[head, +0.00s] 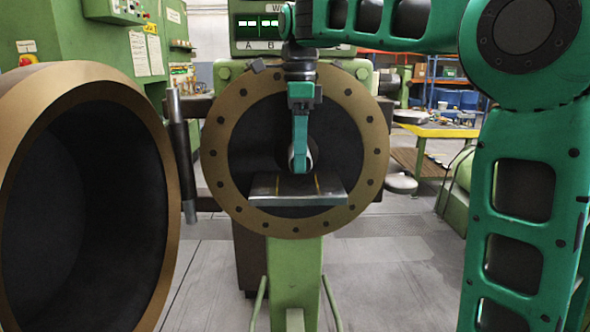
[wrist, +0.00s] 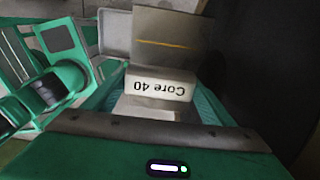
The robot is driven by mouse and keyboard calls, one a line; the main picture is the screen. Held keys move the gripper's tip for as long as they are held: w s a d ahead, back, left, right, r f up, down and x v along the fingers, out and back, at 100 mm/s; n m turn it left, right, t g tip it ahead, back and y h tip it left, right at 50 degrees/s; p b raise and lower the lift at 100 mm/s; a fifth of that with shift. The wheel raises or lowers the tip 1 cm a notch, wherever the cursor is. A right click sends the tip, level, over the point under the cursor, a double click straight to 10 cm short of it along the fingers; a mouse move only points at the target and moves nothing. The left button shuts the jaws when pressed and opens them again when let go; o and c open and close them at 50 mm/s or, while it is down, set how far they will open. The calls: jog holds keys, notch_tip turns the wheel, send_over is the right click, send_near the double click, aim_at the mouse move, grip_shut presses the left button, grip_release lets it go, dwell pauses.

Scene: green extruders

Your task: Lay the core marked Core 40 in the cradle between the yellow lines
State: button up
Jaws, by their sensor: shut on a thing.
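The white core with "Core 40" printed on it (wrist: 160,86) is between my gripper's green fingers in the wrist view, its label upside down there. My gripper (head: 301,167) points down in the head view, shut on the core, which is mostly hidden by the fingers; a pale edge shows beside them. The cradle is a grey metal plate (head: 297,195) with two yellow lines, right under the gripper. One yellow line shows on the plate (wrist: 172,22) beyond the core in the wrist view. I cannot tell whether the core touches the plate.
A large round flange (head: 219,187) with a bronze bolted rim stands behind the plate. A big bronze-rimmed cylinder (head: 152,220) fills the left side. A green post (head: 295,270) stands under the plate. A yellow-topped table (head: 436,131) is at the back right.

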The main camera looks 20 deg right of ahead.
jog(key=shift+w+f, duration=0.3)
jog(key=shift+w, duration=0.15)
jog(key=shift+f, duration=1.95)
jog(key=shift+f, duration=0.1)
jog(key=o, duration=1.2)
notch_tip(320, 180, up, 12)
jog(key=shift+r, duration=0.1)
